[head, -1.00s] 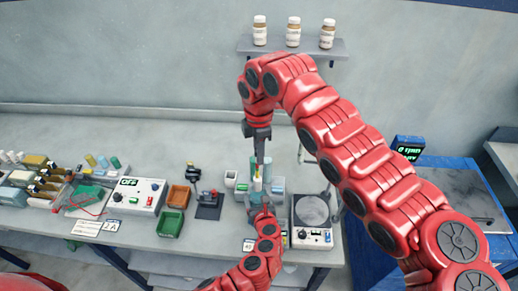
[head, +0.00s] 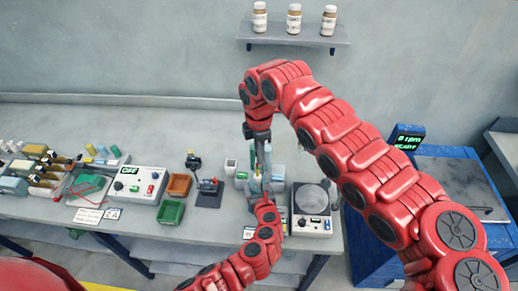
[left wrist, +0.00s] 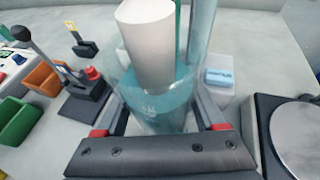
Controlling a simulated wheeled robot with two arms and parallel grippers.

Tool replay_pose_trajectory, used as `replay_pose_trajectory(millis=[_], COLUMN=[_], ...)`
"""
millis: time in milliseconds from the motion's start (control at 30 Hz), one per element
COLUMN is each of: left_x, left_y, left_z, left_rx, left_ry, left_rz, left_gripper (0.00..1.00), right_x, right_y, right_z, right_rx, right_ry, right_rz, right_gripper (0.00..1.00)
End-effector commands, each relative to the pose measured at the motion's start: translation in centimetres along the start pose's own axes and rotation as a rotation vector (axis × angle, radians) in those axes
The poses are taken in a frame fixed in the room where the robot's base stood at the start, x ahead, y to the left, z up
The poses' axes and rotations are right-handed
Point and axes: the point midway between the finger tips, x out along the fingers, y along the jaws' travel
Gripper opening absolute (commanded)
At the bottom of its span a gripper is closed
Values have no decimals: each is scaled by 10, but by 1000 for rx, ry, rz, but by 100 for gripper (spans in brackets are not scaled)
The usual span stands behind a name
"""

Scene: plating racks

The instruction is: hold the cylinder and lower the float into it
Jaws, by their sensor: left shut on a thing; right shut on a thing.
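The clear cylinder (left wrist: 160,112) with bluish liquid stands between the red-padded fingers of my left gripper (left wrist: 160,132), which is shut on it. In the head view my left gripper (head: 262,201) reaches the cylinder from the front, and its fingers are mostly hidden. The white float (left wrist: 146,45) shows in the left wrist view, upright, its lower end overlapping the cylinder just over the liquid. I cannot tell how deep it sits. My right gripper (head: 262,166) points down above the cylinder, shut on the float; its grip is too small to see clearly.
A scale with a round plate (head: 312,197) stands close on the right. A black stand with a red knob (head: 209,190), an orange bin (head: 179,185) and a green bin (head: 170,212) are on the left. A shelf with jars (head: 294,37) hangs behind.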

Motion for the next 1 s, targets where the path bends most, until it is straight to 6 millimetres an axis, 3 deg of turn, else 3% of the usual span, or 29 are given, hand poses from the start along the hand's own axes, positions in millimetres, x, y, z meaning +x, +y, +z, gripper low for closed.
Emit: replay_pose_trajectory(millis=[1000], left_x=[0], left_y=[0], left_z=[0], left_rx=[0], left_ry=[0], left_rz=[0], left_gripper=[0], right_x=[50], right_y=[0], right_z=[0], right_rx=[0], right_ry=[0], right_rz=[-1], right_gripper=[0])
